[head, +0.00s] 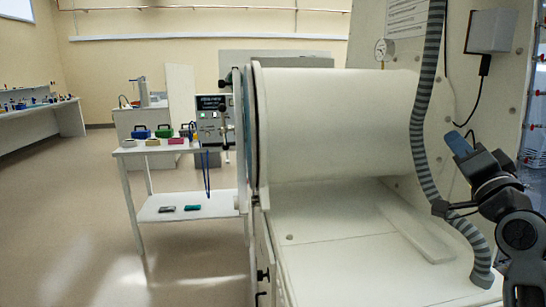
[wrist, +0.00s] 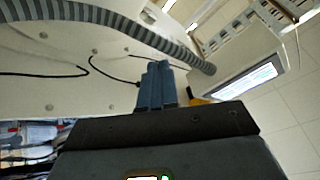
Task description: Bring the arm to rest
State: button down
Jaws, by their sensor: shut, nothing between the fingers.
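My arm shows at the right edge of the head view, raised beside the white glovebox cylinder (head: 335,125). My gripper (head: 456,142) is at its upper end, with blue fingers pointing up and left, close to the ribbed grey hose (head: 424,110). In the wrist view my gripper (wrist: 156,68) shows its blue fingers side by side and shut, with nothing held. The hose (wrist: 130,28) passes beyond the fingertips there. I cannot tell whether the arm touches the hose where they overlap in the head view.
A white panel (head: 395,55) with a gauge (head: 384,49) and a grey box (head: 491,31) stands behind the arm. A white shelf table (head: 190,205) with small coloured boxes stands left of the cylinder. The floor (head: 75,215) at left is clear.

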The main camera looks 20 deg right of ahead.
jog(key=s+a+f+n+g+y, duration=0.1)
jog(key=s+a+f+n+y, duration=0.15)
jog(key=s+a+f, duration=0.6)
jog(key=s+a+f+n+g+y, duration=0.1)
jog(key=s+a+f+n+g, duration=0.2)
jog(key=a+f, duration=0.95)
jog(key=s+a+f+n+y, duration=0.1)
jog(key=s+a+n, duration=0.1)
jog(key=s, duration=0.6)
jog(key=s+a+f+n+g+y, duration=0.1)
jog(key=s+a+f+n+y, duration=0.1)
jog(key=s+a, duration=0.3)
jog(key=s+a+f+n+y, duration=0.1)
jog(key=s+a+n+y, duration=0.1)
jog(key=s, duration=0.8)
jog(key=shift+s+a+f+n, duration=0.35)
jog(key=shift+a+n, duration=0.35)
jog(key=shift+n, duration=0.35)
